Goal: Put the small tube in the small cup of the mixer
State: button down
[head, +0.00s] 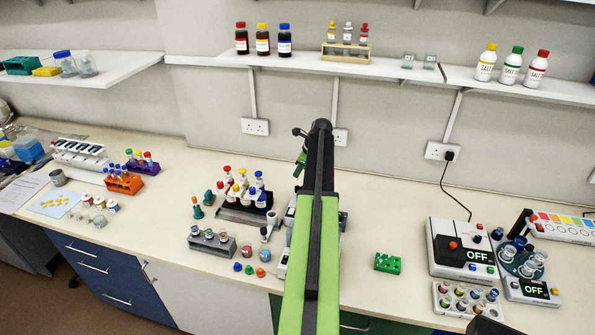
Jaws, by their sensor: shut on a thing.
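My arm rises through the middle of the head view and hides much of the bench behind it. My gripper's jaws are behind the arm, so I cannot see them or anything between them. I cannot pick out the small tube of the task. A white device (283,268) shows only in slivers beside my arm and may be the mixer; its small cup is not visible. At the right stand a white unit with an OFF display (447,232) and a smaller OFF unit with a round holder (527,290).
Left of my arm are a dark rack of capped bottles (233,213), a grey tube rack (228,248) and loose coloured caps (249,269). A green block (388,263) and a white rack of vials (440,303) lie right. The bench behind the green block is clear.

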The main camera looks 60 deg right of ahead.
aim_at(299, 188)
jog(key=shift+f+b, duration=2.15)
jog(key=shift+f, duration=0.3)
jog(key=shift+f, duration=0.2)
jog(key=shift+f+b, duration=0.2)
jog(key=shift+b, duration=0.2)
jog(key=c, duration=1.5)
grip_release()
jog(key=shift+o, duration=0.2)
jog(key=p+v, duration=1.6)
jog(key=v, duration=0.1)
jog(key=shift+r, duration=0.25)
